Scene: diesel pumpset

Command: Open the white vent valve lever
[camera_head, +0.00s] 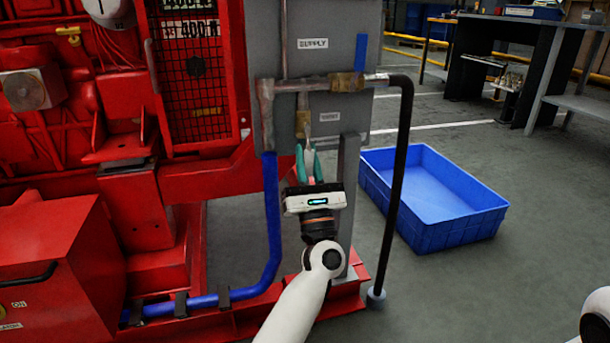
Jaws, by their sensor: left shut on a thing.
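The white vent valve lever (308,146) hangs down from a small brass valve (302,122) on the grey panel, beside a small label (329,117). My left gripper (309,162) reaches up from below, its green fingertips around the lower part of the lever. It is shut on the lever, and the fingers partly hide the lever's lower end. My right gripper is out of view; only a white piece of my right arm shows at the bottom right corner.
A horizontal pipe (325,85) with a brass fitting runs above the valve. A black hose (397,170) drops at its right. A blue lever (360,52) is higher up. The red pumpset (100,190) fills the left. A blue crate (440,236) is on the floor at right.

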